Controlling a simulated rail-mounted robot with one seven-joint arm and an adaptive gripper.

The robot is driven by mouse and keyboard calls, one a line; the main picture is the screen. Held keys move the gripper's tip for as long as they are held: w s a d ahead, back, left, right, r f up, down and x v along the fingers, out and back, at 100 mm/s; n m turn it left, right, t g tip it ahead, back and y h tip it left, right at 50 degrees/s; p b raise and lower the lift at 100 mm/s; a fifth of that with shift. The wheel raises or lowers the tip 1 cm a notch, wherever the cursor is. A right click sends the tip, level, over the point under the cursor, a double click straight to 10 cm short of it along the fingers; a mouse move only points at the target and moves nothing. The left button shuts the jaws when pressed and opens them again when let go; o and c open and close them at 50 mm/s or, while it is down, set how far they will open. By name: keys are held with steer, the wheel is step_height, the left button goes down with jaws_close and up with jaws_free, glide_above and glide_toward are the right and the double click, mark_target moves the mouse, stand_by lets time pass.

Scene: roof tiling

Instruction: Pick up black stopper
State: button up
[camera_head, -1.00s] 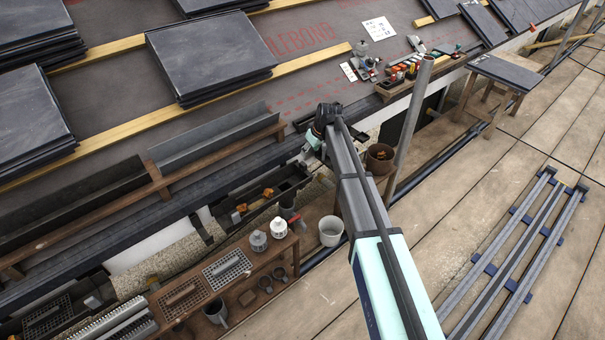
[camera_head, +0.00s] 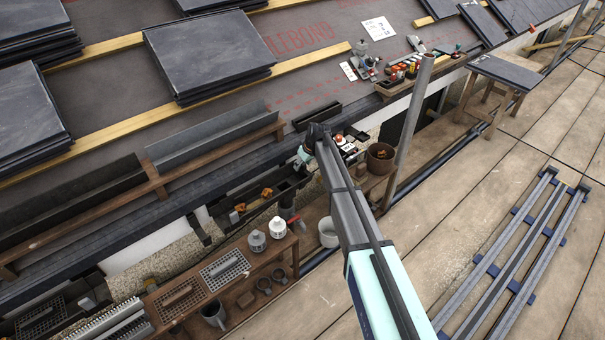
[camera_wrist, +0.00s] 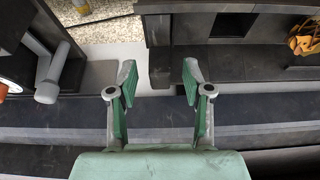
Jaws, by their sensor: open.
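My gripper (camera_wrist: 157,88) is open and empty in the wrist view, its two green-padded fingers apart. In the head view my gripper (camera_head: 304,154) hangs over the eaves by the gutter. Between and beyond the fingertips, the wrist view shows the end of a black gutter (camera_wrist: 205,60). A small dark block (camera_wrist: 160,66) stands at that end and could be the black stopper, but I cannot tell for sure. No finger visibly touches it. In the head view I cannot make out the stopper.
Orange leaves (camera_wrist: 304,40) lie in the gutter at the right. A grey pipe fitting (camera_wrist: 52,75) is at the left. In the head view, a bench (camera_head: 240,305) carries white caps and grates. A brown bucket (camera_head: 380,158) and a tool tray (camera_head: 412,78) are to the right.

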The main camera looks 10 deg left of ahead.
steer(key=shift+w+a+f, duration=0.1)
steer(key=shift+w+f, duration=0.05)
steer(key=shift+f, duration=0.1)
jaws_close()
steer(key=shift+r, duration=0.15)
step_height(320, 180, up, 20)
steer(key=p, duration=0.3)
stand_by(0.7)
